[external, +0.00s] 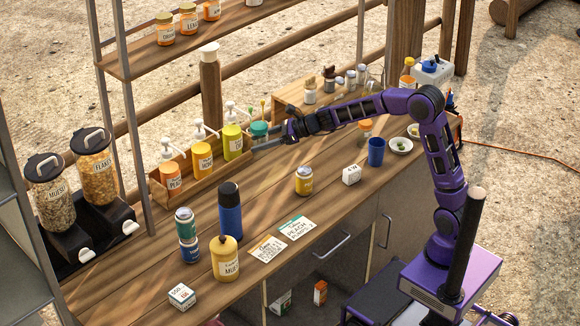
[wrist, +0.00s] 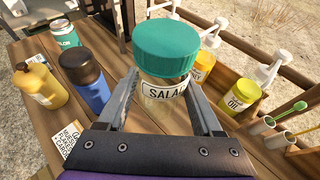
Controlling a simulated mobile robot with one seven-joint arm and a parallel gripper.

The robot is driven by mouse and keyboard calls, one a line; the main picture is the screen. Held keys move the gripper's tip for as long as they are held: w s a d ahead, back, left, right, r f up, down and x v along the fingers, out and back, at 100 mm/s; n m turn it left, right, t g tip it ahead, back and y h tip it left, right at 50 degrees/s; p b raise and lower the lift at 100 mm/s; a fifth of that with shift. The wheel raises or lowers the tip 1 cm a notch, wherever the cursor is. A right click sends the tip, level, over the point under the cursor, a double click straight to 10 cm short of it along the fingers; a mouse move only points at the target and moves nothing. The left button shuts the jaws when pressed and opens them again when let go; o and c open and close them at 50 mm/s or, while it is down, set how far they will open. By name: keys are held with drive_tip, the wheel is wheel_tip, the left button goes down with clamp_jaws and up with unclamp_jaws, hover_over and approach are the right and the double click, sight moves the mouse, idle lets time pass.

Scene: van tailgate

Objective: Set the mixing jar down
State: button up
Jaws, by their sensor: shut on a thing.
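The mixing jar, a clear jar with a teal lid and a label starting "SALA", is between the two fingers of my gripper in the wrist view (wrist: 164,62). In the external view its teal lid (external: 259,128) shows at the right end of the pump-bottle rack, with its body mostly hidden. My gripper (external: 268,148) reaches in from the right and is shut on the jar; its fingers also show in the wrist view (wrist: 165,102), one on each side. The jar looks upright. I cannot tell whether its base touches the counter.
A wooden rack (external: 163,197) with pump bottles (external: 202,160) is close on the left. Two cards (external: 297,228) lie at the front. The wooden counter (external: 262,190) between is clear.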

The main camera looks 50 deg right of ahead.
drive_tip(key=s+a+n+g+y, duration=0.1)
drive_tip(key=s+a+n+g, duration=0.1)
drive_tip(key=s+a, duration=0.45)
drive_tip(key=f, duration=0.5)
drive_tip(key=w+a+f+b, duration=0.1)
drive_tip(key=f, duration=0.5)
drive_tip(key=w+f+b, duration=0.1)
drive_tip(key=f, duration=0.5)
drive_tip(key=shift+a+f, duration=0.1)
drive_tip(key=shift+a, duration=0.3)
drive_tip(key=shift+f+t+b, duration=0.3)
drive_tip(key=shift+f+b, duration=0.05)
drive_tip(key=shift+f, duration=1.6)
drive_tip(key=shift+f, duration=0.1)
drive_tip(key=shift+f, duration=0.15)
drive_tip(key=o, duration=1.5)
